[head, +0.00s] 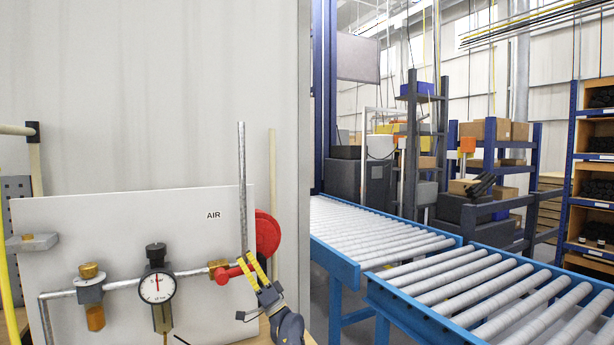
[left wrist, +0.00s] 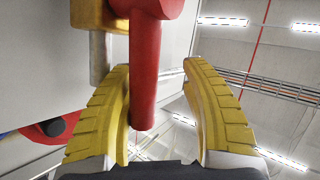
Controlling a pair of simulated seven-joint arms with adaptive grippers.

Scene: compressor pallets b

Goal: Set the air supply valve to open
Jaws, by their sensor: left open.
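The air supply valve is on a pale panel (head: 120,220) marked AIR, with a brass body (head: 217,266) on a horizontal pipe and a red lever handle (head: 228,274). The handle slants, its lower left end pointing out from the panel in the head view. My left gripper (head: 247,260) has its yellow fingers open at the handle's upper right end. In the left wrist view the red handle (left wrist: 145,75) reaches down between the open fingers, nearer the left finger. Whether it touches that finger is unclear. My right gripper is not in view.
A pressure gauge (head: 157,288) and a brass-topped filter (head: 91,290) sit left of the valve. A vertical pipe (head: 242,185) and a red round part (head: 268,234) stand close by the gripper. A blue roller conveyor (head: 370,235) runs at the right.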

